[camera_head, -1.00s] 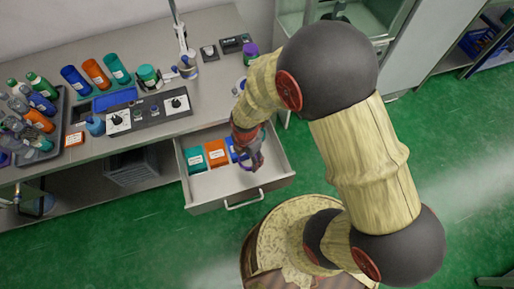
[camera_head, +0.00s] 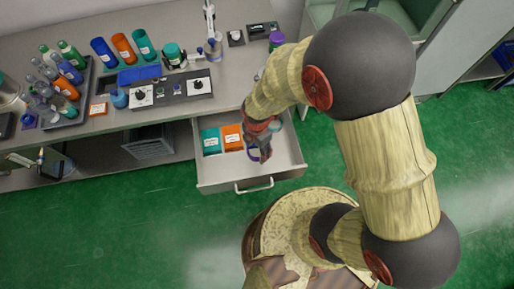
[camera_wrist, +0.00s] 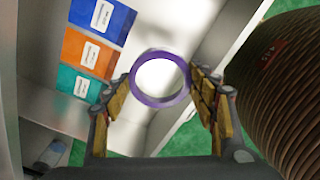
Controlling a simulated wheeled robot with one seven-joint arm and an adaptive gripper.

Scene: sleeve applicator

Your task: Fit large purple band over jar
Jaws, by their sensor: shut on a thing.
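A purple band (camera_wrist: 160,78) is held between the two fingers of my gripper (camera_wrist: 160,85) in the wrist view, its round opening facing the camera. In the head view my gripper (camera_head: 261,150) is over the open drawer (camera_head: 225,178), and the purple band (camera_head: 253,155) shows partly beside the fingers. A jar with a purple top (camera_head: 277,40) stands at the back right of the bench. A small grey-blue jar (camera_head: 213,48) stands by the upright post. I cannot tell which jar is the task's.
The drawer holds teal (camera_head: 211,141) and orange (camera_head: 232,137) boxes; a blue box (camera_wrist: 101,18) shows in the wrist view. Bottles crowd the tray (camera_head: 80,105) at the left of the bench (camera_head: 120,124). A control panel (camera_head: 172,92) sits mid-bench.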

